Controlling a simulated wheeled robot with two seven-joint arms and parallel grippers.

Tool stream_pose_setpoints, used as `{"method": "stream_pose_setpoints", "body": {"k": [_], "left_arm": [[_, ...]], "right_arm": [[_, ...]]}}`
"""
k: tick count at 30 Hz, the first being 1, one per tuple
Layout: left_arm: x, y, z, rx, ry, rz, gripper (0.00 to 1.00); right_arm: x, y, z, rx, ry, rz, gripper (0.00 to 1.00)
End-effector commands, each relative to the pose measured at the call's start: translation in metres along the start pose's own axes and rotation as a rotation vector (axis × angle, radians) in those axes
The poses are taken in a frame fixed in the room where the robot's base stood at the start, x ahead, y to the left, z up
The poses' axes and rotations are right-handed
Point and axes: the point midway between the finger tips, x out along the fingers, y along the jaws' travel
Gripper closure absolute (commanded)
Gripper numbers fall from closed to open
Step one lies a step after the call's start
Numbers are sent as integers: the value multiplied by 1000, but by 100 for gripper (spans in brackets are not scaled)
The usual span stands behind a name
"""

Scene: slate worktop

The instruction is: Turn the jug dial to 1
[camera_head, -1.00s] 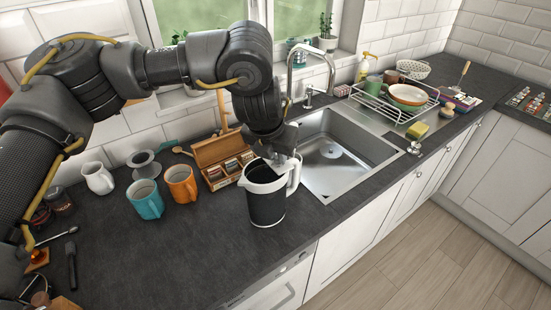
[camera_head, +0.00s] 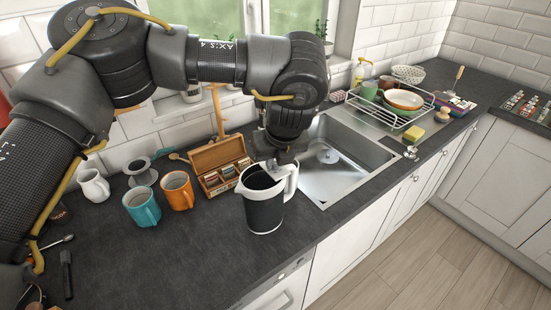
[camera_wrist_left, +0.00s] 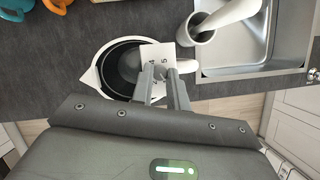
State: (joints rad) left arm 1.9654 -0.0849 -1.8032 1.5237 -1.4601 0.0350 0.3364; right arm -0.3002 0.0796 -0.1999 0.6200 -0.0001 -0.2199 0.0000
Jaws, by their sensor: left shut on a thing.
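The jug (camera_head: 264,213) is dark with a white rim and white handle (camera_head: 291,182), and stands upright on the worktop. In the left wrist view its open rim (camera_wrist_left: 97,82) shows from above. A white dial plate (camera_wrist_left: 155,50) with dark numerals, a 4 and a 5 among them, sits at the handle side of the rim. My left gripper (camera_wrist_left: 160,74) reaches over the dial, its fingers shut on the dial's knob. The fingers hide the knob and part of the plate, so I cannot read its setting. In the head view the left gripper (camera_head: 282,160) is at the jug's top. My right gripper is out of view.
The sink (camera_head: 345,165) lies just right of the jug. A wooden box (camera_head: 212,157) stands behind it, with an orange mug (camera_head: 178,190) and a teal mug (camera_head: 142,207) to the left. A dish rack (camera_head: 390,105) stands beyond the sink.

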Motion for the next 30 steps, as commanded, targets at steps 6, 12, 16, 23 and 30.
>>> {"method": "stream_pose_setpoints", "body": {"k": [6,12,16,23,30], "left_arm": [[0,0,0,-31,1,13,100],[0,0,0,-34,1,15,100],[0,0,0,-34,1,15,100],[0,0,0,-33,1,14,63],[0,0,0,-33,1,14,62]], "right_arm": [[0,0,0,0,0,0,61],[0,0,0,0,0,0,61],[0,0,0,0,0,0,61],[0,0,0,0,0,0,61],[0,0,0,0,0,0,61]]}}
